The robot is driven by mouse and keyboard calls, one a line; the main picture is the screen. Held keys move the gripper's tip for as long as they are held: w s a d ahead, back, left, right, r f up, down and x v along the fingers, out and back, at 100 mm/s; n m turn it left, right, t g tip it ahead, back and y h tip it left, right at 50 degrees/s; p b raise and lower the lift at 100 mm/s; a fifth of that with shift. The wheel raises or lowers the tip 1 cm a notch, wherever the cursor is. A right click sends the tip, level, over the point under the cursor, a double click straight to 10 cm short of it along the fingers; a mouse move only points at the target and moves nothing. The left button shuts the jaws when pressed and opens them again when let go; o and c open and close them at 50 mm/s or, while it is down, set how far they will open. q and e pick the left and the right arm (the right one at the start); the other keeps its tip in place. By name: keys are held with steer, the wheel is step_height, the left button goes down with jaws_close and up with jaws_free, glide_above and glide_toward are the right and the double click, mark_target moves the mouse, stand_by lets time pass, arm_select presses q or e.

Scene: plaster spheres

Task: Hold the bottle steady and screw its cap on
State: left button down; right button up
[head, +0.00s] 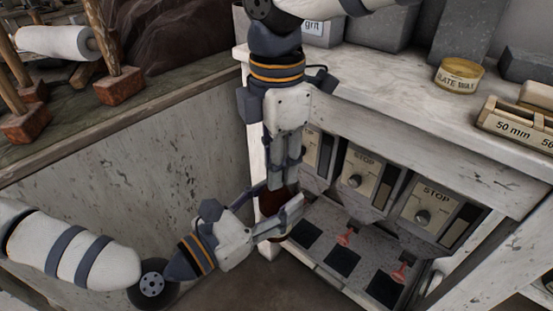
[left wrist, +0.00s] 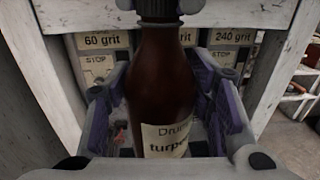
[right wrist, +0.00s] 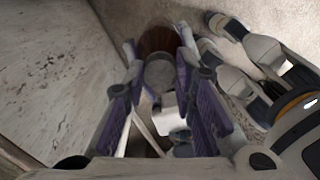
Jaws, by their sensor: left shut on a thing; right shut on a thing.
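The brown glass bottle (left wrist: 158,85) stands upright in the left wrist view, with a pale label (left wrist: 168,140) partly cut off by my gripper. In the head view the bottle (head: 272,203) is mostly hidden behind my grippers. My left gripper (head: 283,212) is shut on the bottle's body from the side. My right gripper (head: 281,186) points down from above and is shut on the dark cap (left wrist: 158,7) at the bottle's neck. In the right wrist view the cap's round grey top (right wrist: 160,72) sits between the fingers. How far the cap is threaded cannot be told.
A white bench (head: 380,90) with drawer-like bays marked STOP (head: 420,212) stands close on the right. Its lower shelf (head: 325,242) has dark square pads and red pieces. A yellow tin (head: 459,76) sits on top. A grey panel (head: 120,170) stands at left.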

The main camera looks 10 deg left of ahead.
steer(key=m, duration=0.4)
steer(key=o, duration=0.7)
steer(key=shift+r, duration=2.3)
steer(key=shift+c, duration=0.5)
